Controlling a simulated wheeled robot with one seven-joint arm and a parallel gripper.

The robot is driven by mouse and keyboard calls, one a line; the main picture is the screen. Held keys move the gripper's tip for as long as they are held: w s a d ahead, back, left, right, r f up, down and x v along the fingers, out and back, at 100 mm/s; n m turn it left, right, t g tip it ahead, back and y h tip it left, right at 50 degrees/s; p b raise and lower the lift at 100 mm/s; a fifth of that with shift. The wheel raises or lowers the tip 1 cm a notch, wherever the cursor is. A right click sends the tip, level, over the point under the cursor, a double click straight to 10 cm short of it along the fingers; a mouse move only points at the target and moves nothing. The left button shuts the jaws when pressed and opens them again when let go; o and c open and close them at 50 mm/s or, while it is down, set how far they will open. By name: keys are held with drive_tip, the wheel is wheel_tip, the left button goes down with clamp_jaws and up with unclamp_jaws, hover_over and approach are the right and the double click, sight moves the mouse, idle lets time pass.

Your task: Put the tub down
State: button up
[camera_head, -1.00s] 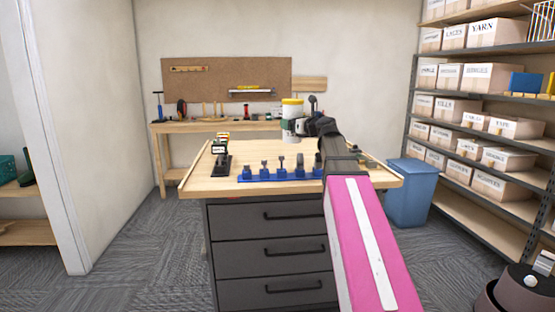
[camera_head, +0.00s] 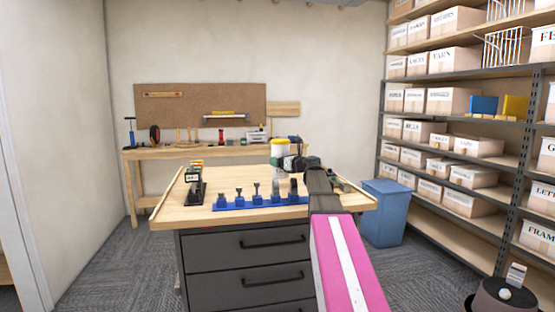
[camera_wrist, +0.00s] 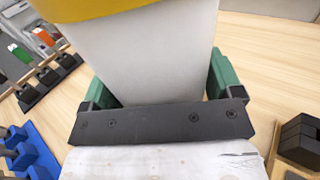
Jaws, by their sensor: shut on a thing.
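A white tub with a yellow lid (camera_head: 279,148) is at the right half of the wooden-topped workbench (camera_head: 230,222). In the wrist view the tub (camera_wrist: 158,55) fills the upper middle, upright, with its lower end between green finger pads. My gripper (camera_head: 287,163) is shut on the tub; it also shows in the wrist view (camera_wrist: 160,90). The tub is over the bench top. I cannot tell whether its base touches the wood, because the gripper hides it.
A blue rack with several tools (camera_head: 260,202) lies along the bench's front edge. A black stand (camera_head: 194,190) is at the left of the bench. A dark block (camera_wrist: 300,140) sits close at the right in the wrist view. Bare wood lies between.

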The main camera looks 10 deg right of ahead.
drive_tip(key=shift+f, duration=1.95)
drive_tip(key=shift+f, duration=0.1)
drive_tip(key=o, duration=1.7)
drive_tip(key=shift+c, duration=0.2)
drive_tip(key=shift+s+d, duration=0.1)
drive_tip(key=shift+d, duration=0.05)
drive_tip(key=v, duration=1.1)
drive_tip(key=shift+s+d, duration=0.1)
drive_tip(key=shift+s, duration=0.15)
